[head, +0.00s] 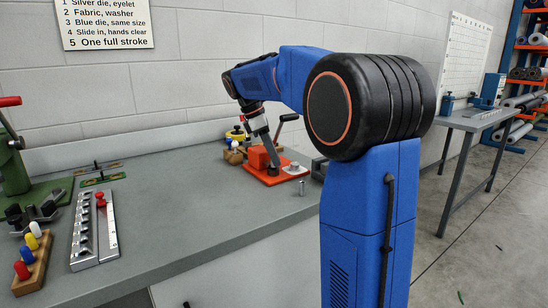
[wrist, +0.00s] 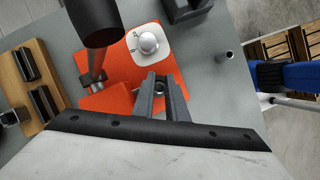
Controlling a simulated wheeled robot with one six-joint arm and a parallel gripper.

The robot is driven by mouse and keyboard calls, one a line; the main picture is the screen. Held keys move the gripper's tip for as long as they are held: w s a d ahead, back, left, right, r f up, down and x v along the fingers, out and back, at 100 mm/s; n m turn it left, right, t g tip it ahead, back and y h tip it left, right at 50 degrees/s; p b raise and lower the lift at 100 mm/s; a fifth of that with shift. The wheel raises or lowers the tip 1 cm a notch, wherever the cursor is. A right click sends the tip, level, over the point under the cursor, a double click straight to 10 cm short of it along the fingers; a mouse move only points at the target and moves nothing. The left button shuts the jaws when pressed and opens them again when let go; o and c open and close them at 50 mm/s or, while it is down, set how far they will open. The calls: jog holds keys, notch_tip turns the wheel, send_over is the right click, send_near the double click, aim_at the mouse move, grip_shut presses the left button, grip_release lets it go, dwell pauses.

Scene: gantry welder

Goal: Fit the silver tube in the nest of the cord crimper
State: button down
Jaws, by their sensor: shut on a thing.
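The cord crimper has an orange base and body (head: 257,157), with a lever ending in a black grip; its orange base also shows in the wrist view (wrist: 148,42). My gripper (wrist: 161,84) is low over the crimper's base, its jaws shut on the silver tube (wrist: 160,88), seen end-on as a small round with a dark bore. I cannot tell whether the tube touches the nest; the nest is hidden under my jaws. In the head view my gripper (head: 272,168) is small and the held tube cannot be made out.
Another grey tube (wrist: 229,55) stands upright on the bench beside the base, also in the head view (head: 302,188). A white plate with a round knob (wrist: 147,43) is on the base. The crimper's black lever grip (wrist: 97,22) rises close by. A wooden block (wrist: 36,84) lies left.

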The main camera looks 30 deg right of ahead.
jog(key=c, duration=1.7)
grip_release()
